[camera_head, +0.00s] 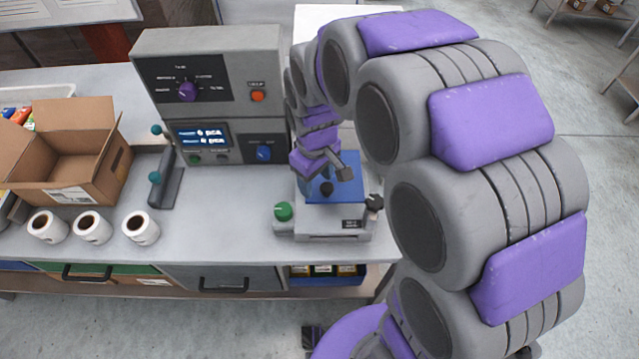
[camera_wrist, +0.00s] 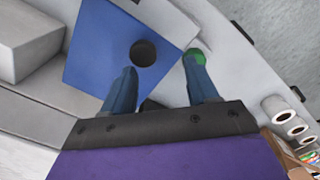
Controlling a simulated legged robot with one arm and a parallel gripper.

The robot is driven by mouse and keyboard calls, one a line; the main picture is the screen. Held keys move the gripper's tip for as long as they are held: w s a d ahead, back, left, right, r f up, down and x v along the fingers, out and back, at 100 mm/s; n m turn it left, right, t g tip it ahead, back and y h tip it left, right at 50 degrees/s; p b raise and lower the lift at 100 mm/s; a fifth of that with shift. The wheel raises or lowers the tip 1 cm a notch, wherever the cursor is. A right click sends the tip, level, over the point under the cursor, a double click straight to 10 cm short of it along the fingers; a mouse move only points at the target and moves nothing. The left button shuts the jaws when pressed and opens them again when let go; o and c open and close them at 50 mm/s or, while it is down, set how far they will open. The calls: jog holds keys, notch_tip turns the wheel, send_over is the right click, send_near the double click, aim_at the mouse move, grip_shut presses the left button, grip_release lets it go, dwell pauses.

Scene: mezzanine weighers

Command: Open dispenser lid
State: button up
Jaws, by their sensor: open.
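The dispenser (camera_head: 325,228) is a grey box on the bench, with a green knob (camera_head: 283,211) on its left side and a dark knob on its right. Its blue lid (camera_head: 318,187) has a round black knob (camera_head: 327,189) on top, and the lid looks shut. In the wrist view the blue lid (camera_wrist: 95,50) fills the upper left, with its black knob (camera_wrist: 143,53) near and beyond my fingertips. My gripper (camera_wrist: 161,72) is open and empty, with two bluish fingers apart. In the head view my gripper (camera_head: 335,168) hangs over the lid; contact cannot be told.
A grey control console (camera_head: 212,90) stands left of the dispenser. Three white rolls (camera_head: 92,228) and an open cardboard box (camera_head: 75,150) stand farther left. Clear bench top (camera_head: 215,220) lies between the rolls and the dispenser.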

aim_at(332, 188)
jog(key=shift+s+f, duration=0.1)
jog(key=shift+f, duration=0.45)
jog(key=d, duration=0.1)
jog(key=d+f, duration=0.1)
jog(key=d, duration=0.1)
jog(key=shift+s+d+f, duration=0.1)
jog(key=shift+d+f, duration=0.05)
jog(key=shift+d, duration=0.15)
jog(key=shift+w+d, duration=0.2)
jog(key=shift+w, duration=0.05)
jog(key=shift+s+a+r, duration=0.15)
jog(key=shift+a+r, duration=0.05)
jog(key=shift+r, duration=0.05)
jog(key=shift+c, duration=0.8)
jog(key=shift+a, duration=1)
jog(key=c, duration=0.5)
jog(key=shift+w+d, duration=0.2)
jog(key=shift+d, duration=0.1)
jog(key=shift+c, duration=1.3)
jog(key=shift+s, duration=0.1)
grip_shut()
